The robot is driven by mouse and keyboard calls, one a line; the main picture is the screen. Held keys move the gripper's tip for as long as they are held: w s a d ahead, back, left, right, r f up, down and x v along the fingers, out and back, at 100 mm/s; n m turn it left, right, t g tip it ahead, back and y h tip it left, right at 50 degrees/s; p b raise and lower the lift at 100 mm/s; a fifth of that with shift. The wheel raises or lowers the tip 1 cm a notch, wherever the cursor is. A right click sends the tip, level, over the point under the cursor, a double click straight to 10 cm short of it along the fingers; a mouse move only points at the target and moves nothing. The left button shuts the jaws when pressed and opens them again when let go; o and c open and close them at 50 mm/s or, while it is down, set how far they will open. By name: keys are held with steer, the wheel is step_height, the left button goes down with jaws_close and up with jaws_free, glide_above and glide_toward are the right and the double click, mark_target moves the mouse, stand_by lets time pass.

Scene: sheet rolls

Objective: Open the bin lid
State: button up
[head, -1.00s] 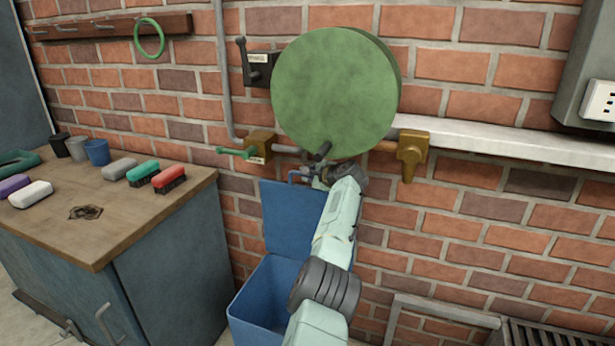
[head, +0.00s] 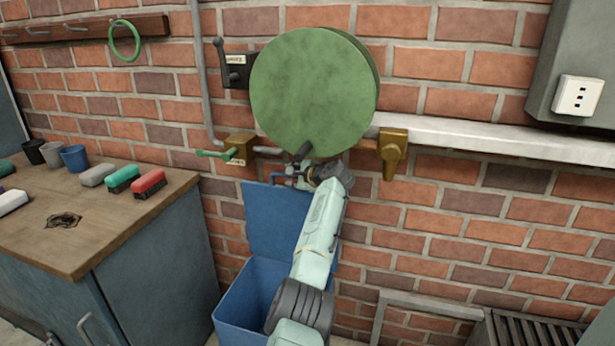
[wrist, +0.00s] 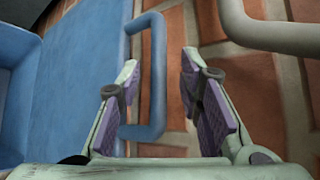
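The blue bin (head: 240,300) stands on the floor against the brick wall. Its lid (head: 265,222) is raised, standing nearly upright by the wall, and the bin's mouth is uncovered. The lid's blue loop handle (wrist: 158,75) is at its edge in the wrist view, where the lid (wrist: 85,80) fills the left part. My gripper (wrist: 160,62) is open, and the handle's bar shows between its two separated fingers, nearer the left one. I cannot tell whether a finger touches the handle. In the head view my gripper (head: 300,174) is small and partly hidden by my arm.
A green round disc (head: 312,95) on the wall hangs just above my gripper. Pipes with a brass valve (head: 393,153) run beside it. A workbench (head: 110,225) with brushes and cups stands left of the bin. A grated metal frame (head: 520,330) is low at right.

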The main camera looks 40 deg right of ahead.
steer(key=v, duration=1)
stand_by(0.3)
steer(key=shift+d, duration=0.1)
